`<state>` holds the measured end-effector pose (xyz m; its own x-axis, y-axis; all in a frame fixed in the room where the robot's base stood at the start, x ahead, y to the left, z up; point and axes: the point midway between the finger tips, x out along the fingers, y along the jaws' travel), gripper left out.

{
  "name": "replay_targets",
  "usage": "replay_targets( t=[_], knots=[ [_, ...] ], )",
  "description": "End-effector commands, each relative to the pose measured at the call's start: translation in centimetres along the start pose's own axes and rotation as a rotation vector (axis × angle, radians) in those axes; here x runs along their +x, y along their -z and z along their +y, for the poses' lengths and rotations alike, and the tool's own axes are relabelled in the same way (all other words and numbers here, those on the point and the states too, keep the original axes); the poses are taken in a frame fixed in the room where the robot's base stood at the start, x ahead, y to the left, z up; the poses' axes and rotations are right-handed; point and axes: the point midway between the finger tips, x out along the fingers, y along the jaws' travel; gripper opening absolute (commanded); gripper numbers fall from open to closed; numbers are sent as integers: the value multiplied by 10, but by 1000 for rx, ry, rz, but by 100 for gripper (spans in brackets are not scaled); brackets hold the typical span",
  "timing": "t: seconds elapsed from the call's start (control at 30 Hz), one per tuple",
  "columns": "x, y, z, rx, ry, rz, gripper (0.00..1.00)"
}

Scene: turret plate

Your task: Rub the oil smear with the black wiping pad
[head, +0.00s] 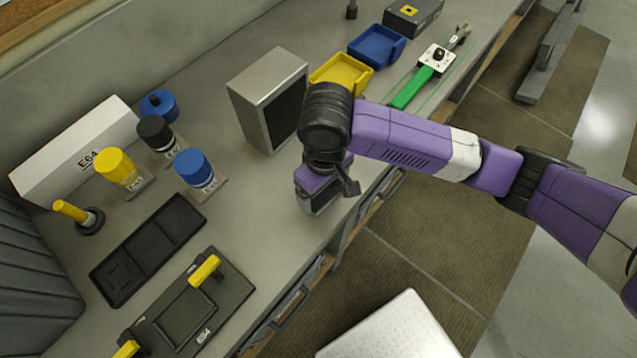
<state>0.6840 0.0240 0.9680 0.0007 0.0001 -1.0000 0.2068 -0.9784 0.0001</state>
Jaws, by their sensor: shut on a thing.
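My gripper (322,203) is low over the front edge of the grey bench, right of the grey box. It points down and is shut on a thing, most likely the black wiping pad. The hand and wrist hide most of what is between the fingers, so the pad's outline is not clear. I see no other loose black pad on the bench. The oil smear cannot be made out; whether it lies under my gripper is hidden.
A grey box (262,100) with a dark front stands close left of my gripper. Yellow (341,72) and blue bins (377,46) are behind it. A black compartment tray (150,247), a yellow-handled black plate (188,312) and capped containers (118,168) fill the left.

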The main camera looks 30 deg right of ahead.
Motion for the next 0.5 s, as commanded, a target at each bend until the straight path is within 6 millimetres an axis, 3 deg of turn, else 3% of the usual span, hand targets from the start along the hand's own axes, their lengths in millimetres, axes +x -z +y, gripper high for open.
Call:
replay_targets(
  t=[0.23, 0.5],
  knots=[
    [2, -18, 2, 0, 1, 0, 41],
    [1, -22, -2, -2, 1, -2, 41]
  ],
)
